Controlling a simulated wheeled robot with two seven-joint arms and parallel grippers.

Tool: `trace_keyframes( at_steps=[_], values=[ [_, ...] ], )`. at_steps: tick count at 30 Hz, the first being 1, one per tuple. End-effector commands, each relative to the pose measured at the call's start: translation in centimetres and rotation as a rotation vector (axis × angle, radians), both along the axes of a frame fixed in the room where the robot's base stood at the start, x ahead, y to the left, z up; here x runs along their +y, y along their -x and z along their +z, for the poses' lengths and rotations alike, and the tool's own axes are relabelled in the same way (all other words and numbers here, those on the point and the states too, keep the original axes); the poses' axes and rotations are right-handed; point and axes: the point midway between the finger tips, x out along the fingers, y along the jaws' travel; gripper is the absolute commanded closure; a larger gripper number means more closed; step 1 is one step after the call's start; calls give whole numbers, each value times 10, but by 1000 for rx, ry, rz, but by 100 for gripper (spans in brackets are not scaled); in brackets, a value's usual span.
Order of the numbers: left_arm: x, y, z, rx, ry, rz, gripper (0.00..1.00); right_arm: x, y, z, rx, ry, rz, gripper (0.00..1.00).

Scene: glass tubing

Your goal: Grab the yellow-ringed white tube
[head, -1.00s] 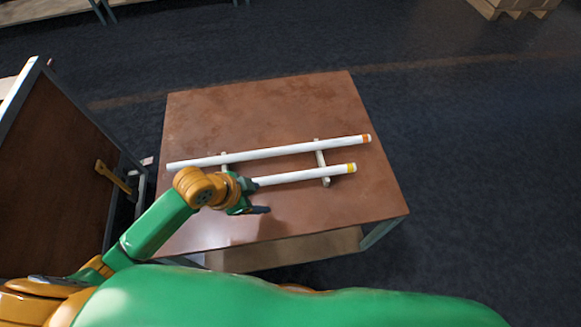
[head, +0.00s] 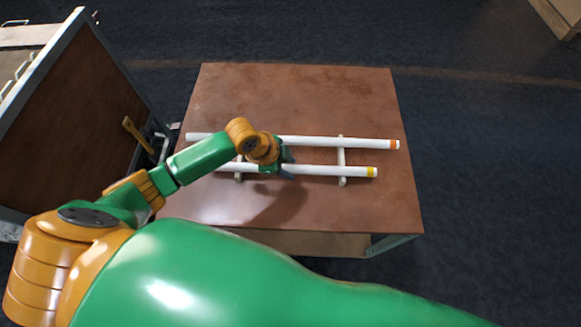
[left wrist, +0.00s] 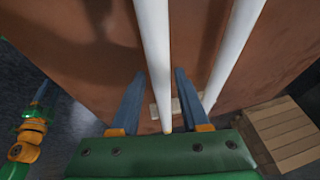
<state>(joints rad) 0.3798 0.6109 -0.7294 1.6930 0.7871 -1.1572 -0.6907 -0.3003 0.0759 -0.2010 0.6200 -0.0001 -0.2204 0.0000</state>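The yellow-ringed white tube (head: 325,171) lies level across two light supports on the brown table, its yellow ring at the right end. My left gripper (head: 287,168) is over the tube, left of its middle. In the left wrist view the left gripper (left wrist: 160,72) is open, with the white tube (left wrist: 152,30) running between its two fingers. They look apart from the tube; I cannot tell their exact height. My right gripper (left wrist: 40,92) shows small at the left of the wrist view; its opening is unclear.
An orange-ringed white tube (head: 330,142) lies parallel behind, close by, on the same supports (head: 341,160). One finger sits between the two tubes. The table's (head: 300,95) back area is bare. A brown panelled unit (head: 70,110) stands to the left.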

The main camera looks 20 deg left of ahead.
Motion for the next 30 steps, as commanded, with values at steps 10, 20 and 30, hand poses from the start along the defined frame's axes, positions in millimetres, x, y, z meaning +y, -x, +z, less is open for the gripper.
trace_keyframes(
  at_steps=[10,20,30],
  values=[
    [0,0,0,1,0,1,100,-3,0,0,0,5,1,45],
    [0,-1,25,-3,1,-1,100,-4,0,5,0,6,0,45],
    [55,-54,100,-4,2,8,100,-4,0,-5,0,6,-1,45]
  ],
)
